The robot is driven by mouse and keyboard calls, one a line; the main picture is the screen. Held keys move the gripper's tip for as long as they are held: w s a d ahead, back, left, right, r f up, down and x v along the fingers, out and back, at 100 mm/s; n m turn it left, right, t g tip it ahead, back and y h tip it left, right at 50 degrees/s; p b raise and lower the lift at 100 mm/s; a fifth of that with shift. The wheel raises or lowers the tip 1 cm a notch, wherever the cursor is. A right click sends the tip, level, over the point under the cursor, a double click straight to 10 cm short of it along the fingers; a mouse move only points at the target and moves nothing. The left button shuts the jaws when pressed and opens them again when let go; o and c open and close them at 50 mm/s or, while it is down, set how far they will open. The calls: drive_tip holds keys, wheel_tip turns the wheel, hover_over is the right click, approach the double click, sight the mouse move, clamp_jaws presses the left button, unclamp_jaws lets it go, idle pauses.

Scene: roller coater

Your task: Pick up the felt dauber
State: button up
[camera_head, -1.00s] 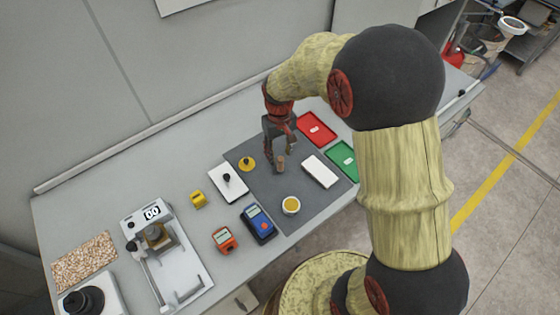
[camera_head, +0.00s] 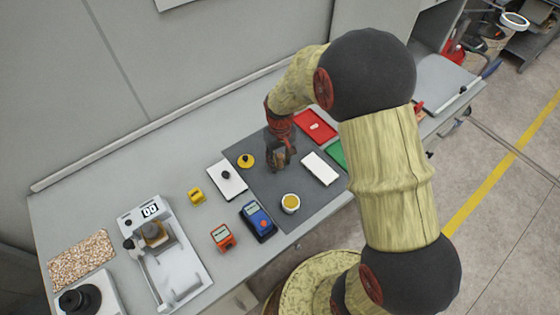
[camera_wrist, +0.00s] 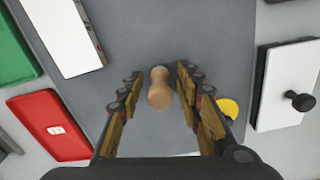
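The felt dauber (camera_wrist: 160,88), seen as a tan wooden handle with a rounded top and narrow waist, stands on the dark grey mat (camera_wrist: 150,25). In the wrist view it lies between the two fingers of my gripper (camera_wrist: 158,74), with a small gap on each side. In the head view my gripper (camera_head: 281,162) is low over the mat and its fingers mostly hide the dauber. My gripper is open. The felt end is hidden under the handle.
A white block (camera_head: 321,169), red tray (camera_head: 316,127) and green tray (camera_head: 338,154) lie right of my gripper. A yellow disc with a black knob (camera_head: 246,161) and a white knobbed plate (camera_head: 228,182) lie left. A yellow-filled cup (camera_head: 290,203) stands in front.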

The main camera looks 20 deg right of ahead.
clamp_jaws()
drive_tip(key=shift+r, duration=0.1)
idle(0.4)
